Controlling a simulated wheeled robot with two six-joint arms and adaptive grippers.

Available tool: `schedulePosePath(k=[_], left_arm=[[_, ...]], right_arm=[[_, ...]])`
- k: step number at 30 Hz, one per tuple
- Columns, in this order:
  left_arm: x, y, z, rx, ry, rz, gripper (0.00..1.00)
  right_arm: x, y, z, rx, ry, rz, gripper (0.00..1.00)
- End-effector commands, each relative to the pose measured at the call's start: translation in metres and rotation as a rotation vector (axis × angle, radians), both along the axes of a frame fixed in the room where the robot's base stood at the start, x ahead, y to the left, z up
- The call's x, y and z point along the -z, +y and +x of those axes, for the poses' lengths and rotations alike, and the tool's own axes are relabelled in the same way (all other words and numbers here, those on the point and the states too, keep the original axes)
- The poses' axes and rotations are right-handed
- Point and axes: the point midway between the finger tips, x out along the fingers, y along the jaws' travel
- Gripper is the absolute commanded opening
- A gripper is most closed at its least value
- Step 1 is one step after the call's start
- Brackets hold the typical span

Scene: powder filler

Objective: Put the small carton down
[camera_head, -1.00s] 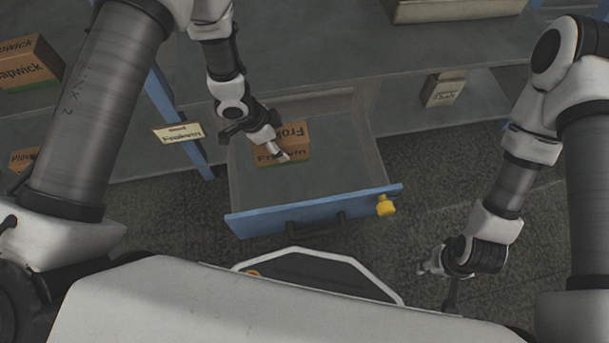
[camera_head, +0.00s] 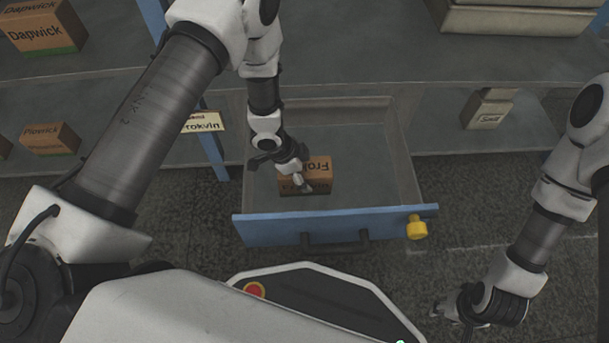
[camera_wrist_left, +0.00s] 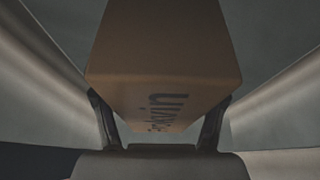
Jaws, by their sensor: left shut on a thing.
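The drawer's blue front (camera_head: 335,222) has a dark handle and a yellow knob (camera_head: 416,228). A "Frokvin" label (camera_head: 204,122) is left of the drawer. Other cartons (camera_head: 48,28) stand on shelves at left, and a pale box (camera_head: 488,108) at right. The drawer's right part is free.

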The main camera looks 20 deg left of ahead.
Motion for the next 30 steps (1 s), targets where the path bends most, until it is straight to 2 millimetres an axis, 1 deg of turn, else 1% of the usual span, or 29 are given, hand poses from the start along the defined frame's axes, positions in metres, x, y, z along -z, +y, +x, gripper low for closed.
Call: schedulePosePath(k=[4, 5, 6, 7, 16, 19, 20, 23, 27, 30], left_arm=[[0.001, 0.000, 0.000, 0.000, 0.000, 0.000, 0.12], [0.001, 0.000, 0.000, 0.000, 0.000, 0.000, 0.80], [0.001, 0.000, 0.000, 0.000, 0.000, 0.000, 0.94], [0.001, 0.000, 0.000, 0.000, 0.000, 0.000, 0.97], [0.000, 0.000, 0.000, 0.000, 0.000, 0.000, 0.97], [-0.007, 0.001, 0.000, -0.001, 0.000, 0.000, 0.97], [-0.011, 0.003, -0.001, -0.001, 0.000, 0.000, 0.97], [-0.032, 0.009, -0.003, -0.002, 0.000, 0.000, 0.97], [-0.069, 0.022, -0.009, -0.003, 0.000, -0.001, 0.97], [-0.091, 0.031, -0.013, -0.003, 0.000, -0.002, 0.97]], right_arm=[[0.000, 0.000, 0.000, 0.000, 0.000, 0.000, 0.40], [0.000, 0.000, 0.000, 0.000, 0.000, 0.000, 0.40], [0.000, 0.000, 0.000, 0.000, 0.000, 0.000, 0.40], [0.000, 0.000, 0.000, 0.000, 0.000, 0.000, 0.40], [0.000, 0.000, 0.000, 0.000, 0.000, 0.000, 0.40], [-0.005, 0.000, -0.001, 0.000, 0.001, 0.000, 0.40], [-0.008, 0.000, -0.001, -0.001, 0.002, 0.000, 0.40], [-0.023, 0.000, -0.001, -0.003, 0.003, 0.000, 0.40], [-0.047, 0.000, -0.001, -0.004, 0.003, 0.001, 0.40], [-0.060, 0.000, -0.001, -0.004, 0.003, 0.001, 0.40]])
